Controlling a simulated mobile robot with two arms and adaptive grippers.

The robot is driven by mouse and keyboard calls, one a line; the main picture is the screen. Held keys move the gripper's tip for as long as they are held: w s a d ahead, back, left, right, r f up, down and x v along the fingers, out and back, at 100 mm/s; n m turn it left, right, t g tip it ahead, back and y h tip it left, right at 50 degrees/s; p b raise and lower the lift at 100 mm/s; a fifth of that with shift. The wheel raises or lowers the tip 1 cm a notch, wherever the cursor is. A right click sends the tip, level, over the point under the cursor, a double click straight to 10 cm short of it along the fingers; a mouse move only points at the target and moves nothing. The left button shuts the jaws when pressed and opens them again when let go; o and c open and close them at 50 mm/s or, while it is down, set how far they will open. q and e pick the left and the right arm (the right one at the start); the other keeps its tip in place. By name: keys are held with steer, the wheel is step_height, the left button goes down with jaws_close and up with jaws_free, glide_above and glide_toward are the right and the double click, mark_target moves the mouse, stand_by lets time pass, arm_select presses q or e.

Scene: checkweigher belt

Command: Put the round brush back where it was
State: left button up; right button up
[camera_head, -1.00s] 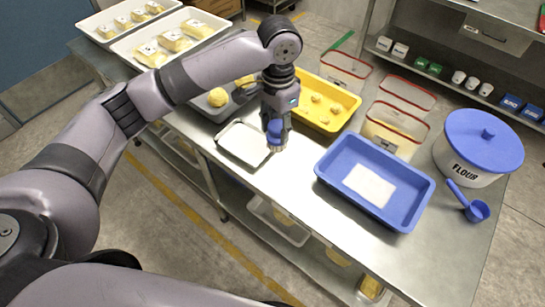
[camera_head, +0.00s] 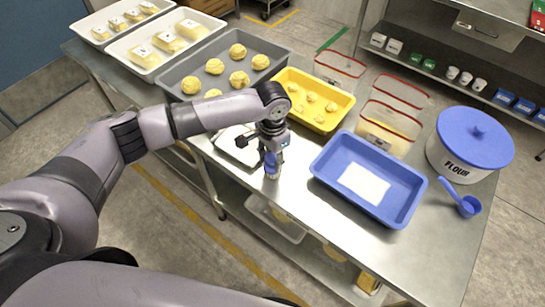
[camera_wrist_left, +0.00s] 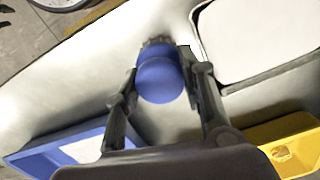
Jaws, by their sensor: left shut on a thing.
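My left gripper (camera_head: 271,156) is shut on the round brush (camera_head: 272,168), which has a rounded blue handle. The brush is upright with its bristle end down, close to the steel table top near its front edge. I cannot tell whether the bristles touch the table. In the left wrist view, the fingers (camera_wrist_left: 160,66) are on both sides of the blue handle (camera_wrist_left: 160,80), and the bristles show just beyond it. My right gripper is not in view.
A white shallow tray (camera_head: 243,158) lies just left of the brush, partly behind my arm. A blue tray (camera_head: 322,173) stands to the right and a yellow tray (camera_head: 340,122) behind. A grey dough tray (camera_head: 278,60), flour tub (camera_head: 455,158) and blue scoop (camera_head: 468,206) are farther off.

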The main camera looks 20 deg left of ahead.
mark_target(273, 158)
arm_select(q)
steer(key=shift+f, duration=0.1)
steer(key=o, duration=1.1)
step_height(273, 158, up, 12)
steer(key=b, duration=0.2)
